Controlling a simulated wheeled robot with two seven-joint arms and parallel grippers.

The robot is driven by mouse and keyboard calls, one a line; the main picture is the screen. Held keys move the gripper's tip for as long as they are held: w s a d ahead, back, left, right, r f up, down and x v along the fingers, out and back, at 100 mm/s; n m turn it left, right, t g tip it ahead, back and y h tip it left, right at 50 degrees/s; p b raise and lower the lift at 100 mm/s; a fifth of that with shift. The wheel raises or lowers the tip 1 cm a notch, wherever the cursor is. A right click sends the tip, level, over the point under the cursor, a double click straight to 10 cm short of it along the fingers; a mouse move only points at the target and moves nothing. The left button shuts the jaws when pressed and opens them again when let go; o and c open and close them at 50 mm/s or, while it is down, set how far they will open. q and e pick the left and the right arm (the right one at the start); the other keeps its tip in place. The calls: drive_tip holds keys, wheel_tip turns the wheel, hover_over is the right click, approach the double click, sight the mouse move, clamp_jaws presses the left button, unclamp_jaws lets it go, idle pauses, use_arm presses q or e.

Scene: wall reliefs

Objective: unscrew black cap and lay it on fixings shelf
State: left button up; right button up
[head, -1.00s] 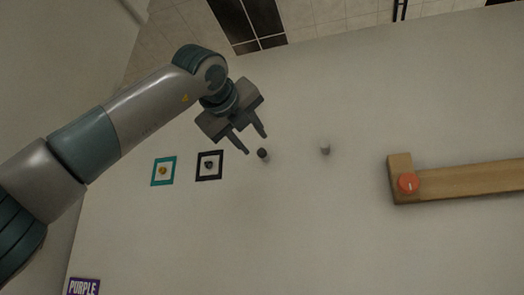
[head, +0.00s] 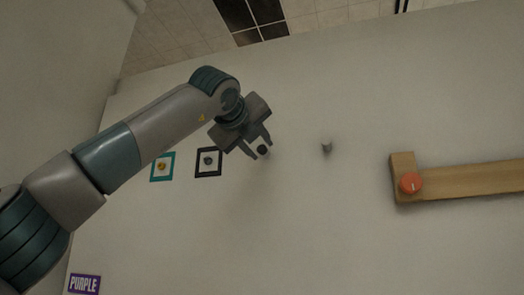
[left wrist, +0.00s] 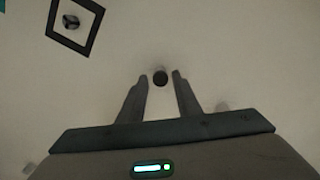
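The black cap (head: 262,149) is a small dark round knob standing out from the pale wall. In the left wrist view the cap (left wrist: 160,78) lies between and slightly beyond the fingertips. My left gripper (head: 262,148) is open, with one finger on each side of the cap; the left wrist view also shows its fingers (left wrist: 161,76) apart, with a gap on both sides of the cap. I cannot tell whether the fingertips reach as deep as the cap. My right gripper is not in view.
A black square frame (head: 196,162) and a teal square frame (head: 153,167) with small fittings are left of the cap. A pale peg (head: 326,147) sticks out to the right. A wooden bar (head: 460,181) with an orange knob (head: 410,183) is farther right. A purple sign (head: 84,284) is lower left.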

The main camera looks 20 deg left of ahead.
use_arm(q)
drive_tip(key=c, duration=0.5)
drive_tip(key=shift+f, duration=0.1)
drive_tip(key=n+b, duration=0.2)
drive_tip(key=shift+f+b, duration=0.25)
drive_tip(key=shift+b, duration=0.15)
drive_tip(key=shift+d+r+n+b, duration=0.15)
drive_tip(key=shift+n+b, duration=0.45)
drive_tip(key=shift+n, duration=0.6)
drive_tip(key=shift+r+n, duration=0.15)
drive_tip(key=shift+n, duration=0.15)
drive_tip(key=shift+f+n+b, duration=0.2)
drive_tip(key=shift+n+b, duration=0.35)
drive_tip(key=shift+n, duration=0.15)
drive_tip(key=shift+n+b, duration=0.55)
drive_tip(key=shift+n, duration=0.65)
drive_tip(key=shift+r+n, duration=0.15)
drive_tip(key=shift+n, duration=0.55)
